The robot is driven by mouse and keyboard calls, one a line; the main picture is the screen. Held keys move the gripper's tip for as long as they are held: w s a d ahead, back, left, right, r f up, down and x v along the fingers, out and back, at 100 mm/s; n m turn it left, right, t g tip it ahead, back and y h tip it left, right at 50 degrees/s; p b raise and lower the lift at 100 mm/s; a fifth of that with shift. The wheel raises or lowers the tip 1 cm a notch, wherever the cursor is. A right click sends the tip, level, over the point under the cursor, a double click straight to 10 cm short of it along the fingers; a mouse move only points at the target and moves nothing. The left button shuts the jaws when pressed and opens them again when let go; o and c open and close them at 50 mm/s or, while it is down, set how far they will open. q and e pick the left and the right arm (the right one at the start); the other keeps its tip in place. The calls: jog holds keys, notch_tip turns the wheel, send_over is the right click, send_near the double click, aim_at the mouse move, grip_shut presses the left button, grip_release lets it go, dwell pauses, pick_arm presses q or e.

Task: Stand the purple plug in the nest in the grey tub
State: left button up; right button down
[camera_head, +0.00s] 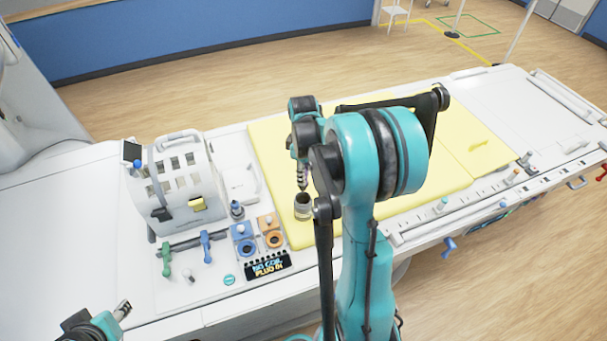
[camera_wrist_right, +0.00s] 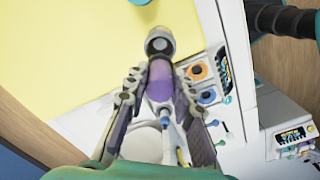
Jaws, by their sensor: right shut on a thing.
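The purple plug (camera_wrist_right: 160,82) is between the fingers of my right gripper (camera_wrist_right: 157,94), which is shut on it. In the head view the right gripper (camera_head: 302,178) hangs from above, and the plug cannot be made out clearly. The small grey tub (camera_head: 303,206) stands on the yellow pad just below the gripper. In the right wrist view the tub (camera_wrist_right: 159,43) lies beyond the plug's far end and overlaps it; I cannot tell whether they touch. The nest inside is not visible. My left gripper (camera_head: 122,309) is at the lower left, away from everything; its opening is unclear.
The yellow pad (camera_head: 275,150) covers the middle of the white table. My right arm hides part of the pad.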

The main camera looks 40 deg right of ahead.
aim_at(303, 190)
notch_tip(303, 190, down, 7)
jog(key=b, duration=0.4)
jog(key=shift+b, duration=0.4)
jog(key=shift+f+b, duration=0.35)
jog(key=shift+f, duration=0.15)
jog(key=shift+f+b, duration=1.05)
jog(key=shift+f, duration=0.05)
jog(key=shift+s+a+f+b, duration=0.15)
jog(key=shift+s+f+b, duration=0.05)
jog(key=shift+f+b, duration=0.1)
